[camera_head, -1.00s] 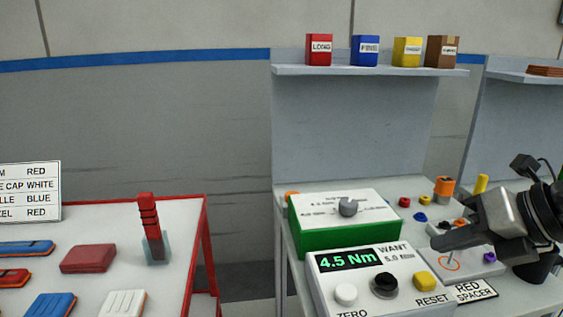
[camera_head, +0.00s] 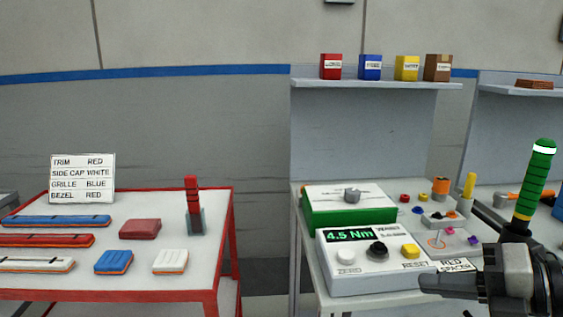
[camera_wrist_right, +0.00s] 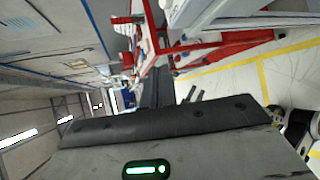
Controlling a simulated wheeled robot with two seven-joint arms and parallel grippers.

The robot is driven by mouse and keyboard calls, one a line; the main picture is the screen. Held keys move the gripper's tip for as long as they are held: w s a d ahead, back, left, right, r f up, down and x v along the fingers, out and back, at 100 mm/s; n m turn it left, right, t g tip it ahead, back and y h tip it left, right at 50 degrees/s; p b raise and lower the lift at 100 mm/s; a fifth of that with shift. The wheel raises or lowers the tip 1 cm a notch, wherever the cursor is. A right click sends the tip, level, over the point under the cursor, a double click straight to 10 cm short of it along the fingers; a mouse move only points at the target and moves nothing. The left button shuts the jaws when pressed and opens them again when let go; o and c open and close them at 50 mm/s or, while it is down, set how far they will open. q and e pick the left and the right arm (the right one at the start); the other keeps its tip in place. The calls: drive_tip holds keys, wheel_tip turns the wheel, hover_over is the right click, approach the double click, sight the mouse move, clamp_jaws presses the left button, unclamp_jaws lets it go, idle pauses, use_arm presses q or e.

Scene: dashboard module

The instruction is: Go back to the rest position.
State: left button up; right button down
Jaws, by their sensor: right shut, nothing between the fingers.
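My right gripper (camera_head: 428,284) is at the lower right of the head view, in front of the grey bench. It is shut and empty, with its fingers pointing left, near the "RED SPACER" label (camera_head: 456,266) and the torque meter. The right wrist view is tilted and shows the dark gripper body (camera_wrist_right: 170,122) with nothing held. My left gripper is not in view.
The torque meter (camera_head: 370,278) reads 4.5 Nm, beside a green-sided box (camera_head: 350,215). A red-edged table (camera_head: 222,245) with coloured parts is at left. A gap separates the tables.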

wheel_tip(320, 180, down, 11)
drive_tip(key=m+t+h+p, duration=0.1)
drive_tip(key=m+t+h, duration=0.3)
drive_tip(key=m+t, duration=1)
drive_tip(key=s+a+f+m+g+h, duration=0.2)
drive_tip(key=s+a+f+m+g, duration=0.2)
drive_tip(key=f+m, duration=0.3)
drive_tip(key=s+a+f+m+g+h, duration=0.2)
drive_tip(key=s+a+f+m+g, duration=0.2)
drive_tip(key=s+f+m+g, duration=0.2)
wheel_tip(320, 180, down, 2)
drive_tip(key=m+g, duration=0.1)
drive_tip(key=m, duration=0.1)
drive_tip(key=shift+s+f+m+p, duration=0.2)
drive_tip(key=shift+s+m+p, duration=0.05)
drive_tip(key=shift+m+p, duration=0.1)
